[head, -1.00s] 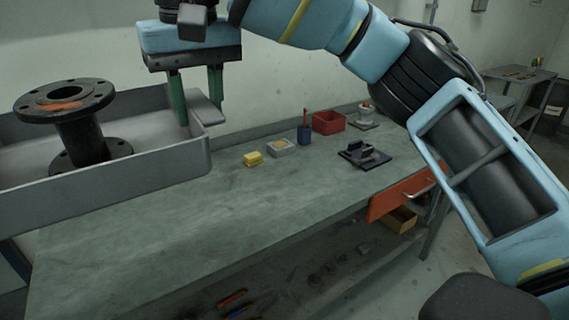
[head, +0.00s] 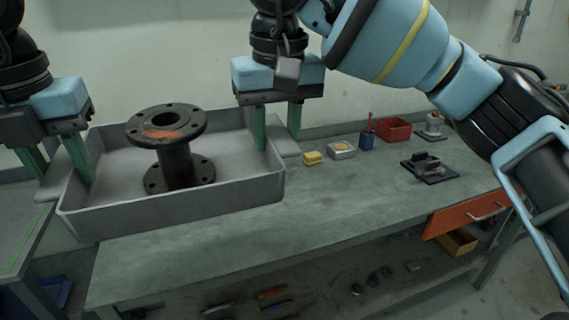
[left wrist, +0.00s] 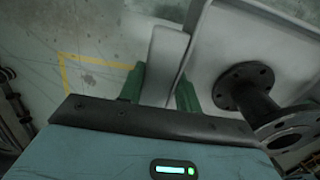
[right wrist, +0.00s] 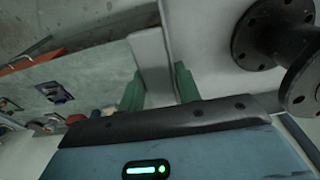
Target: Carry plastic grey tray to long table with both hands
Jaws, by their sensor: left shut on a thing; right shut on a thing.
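The grey plastic tray (head: 170,215) is at the left end of the long table (head: 330,205), in front of the wall. A black flanged pipe piece (head: 176,160) stands upright inside it. My left gripper (head: 62,172) is shut on the tray's left handle, which also shows in the left wrist view (left wrist: 166,55). My right gripper (head: 277,140) is shut on the right handle, seen between the green fingers in the right wrist view (right wrist: 150,55). I cannot tell whether the tray touches the tabletop.
An orange drawer (head: 467,213) is at the right front. The front middle tabletop is bare.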

